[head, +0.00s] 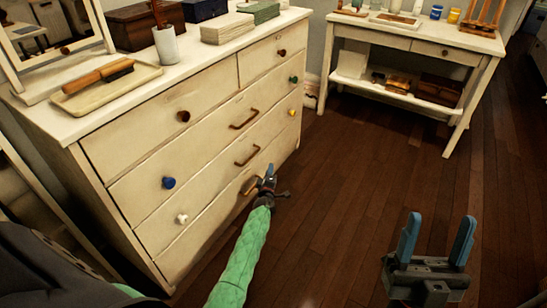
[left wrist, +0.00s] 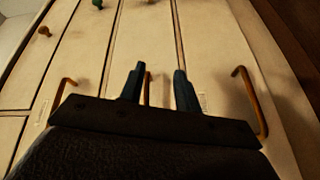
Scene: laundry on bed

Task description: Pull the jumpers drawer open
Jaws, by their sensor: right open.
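The cream dresser (head: 190,125) has two small top drawers and three long drawers with brown bar handles, all looking shut. Which one is for jumpers I cannot tell; the small labels are unreadable. In the left wrist view the middle long drawer's handle (left wrist: 148,88) lies between the spread fingers of my left gripper (left wrist: 159,74), closer to the left finger. Contact is not clear. In the head view my left gripper (head: 268,182) is close in front of the dresser, beside the bottom handle (head: 250,185). My right gripper (head: 441,228) is open and empty over the floor.
A brush on a tray (head: 105,90), a white cup (head: 166,45) and boxes stand on the dresser top. Coloured knobs, such as a blue one (head: 168,182), stick out from the drawers. A side table (head: 420,45) stands behind at the right. The wooden floor (head: 350,190) is clear.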

